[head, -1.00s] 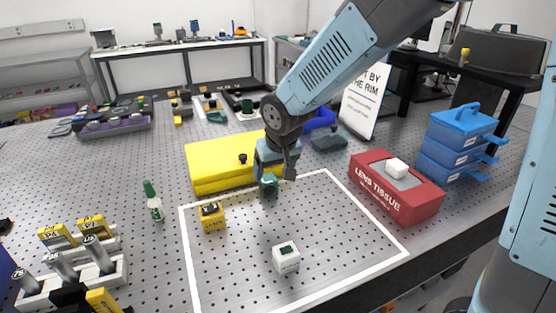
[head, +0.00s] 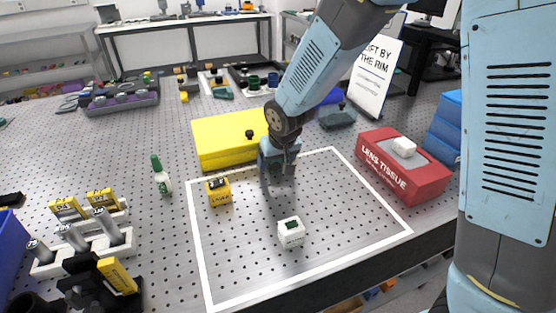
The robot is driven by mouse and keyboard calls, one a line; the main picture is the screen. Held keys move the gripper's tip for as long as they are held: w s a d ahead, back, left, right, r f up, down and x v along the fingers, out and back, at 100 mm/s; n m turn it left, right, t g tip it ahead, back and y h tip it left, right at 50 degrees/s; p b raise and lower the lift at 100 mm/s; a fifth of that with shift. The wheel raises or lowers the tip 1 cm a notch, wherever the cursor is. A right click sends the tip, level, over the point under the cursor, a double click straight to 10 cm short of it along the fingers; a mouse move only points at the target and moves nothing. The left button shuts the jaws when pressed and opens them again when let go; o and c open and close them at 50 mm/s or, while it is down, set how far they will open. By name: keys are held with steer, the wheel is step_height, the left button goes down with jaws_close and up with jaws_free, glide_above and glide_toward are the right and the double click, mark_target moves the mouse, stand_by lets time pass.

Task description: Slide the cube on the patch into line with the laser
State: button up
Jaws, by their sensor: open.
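A white cube (head: 291,232) with a dark green top mark sits inside the white-outlined patch (head: 345,262) on the perforated bench. A yellow block (head: 218,192) with a dark top opening and small print stands near the patch's left edge; I cannot tell whether it is the laser. My gripper (head: 277,190) points down over the back part of the patch, behind the white cube and right of the yellow block. It is open and apart from the white cube. A dark green thing behind its fingers is mostly hidden.
A yellow case (head: 225,143) lies behind the patch. A red lens tissue box (head: 402,170) stands to the right. The patch's front right is clear, near the bench edge.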

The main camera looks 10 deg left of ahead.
mark_target(281, 179)
steer(key=shift+c, duration=0.2)
steer(key=c, duration=1.2)
steer(key=shift+s+d, duration=0.6)
steer(key=shift+s, duration=0.3)
steer(key=shift+s+d, duration=0.55)
steer(key=shift+s, duration=0.3)
steer(key=shift+s+d, duration=0.15)
steer(key=shift+s, duration=0.45)
steer(key=o, duration=1.3)
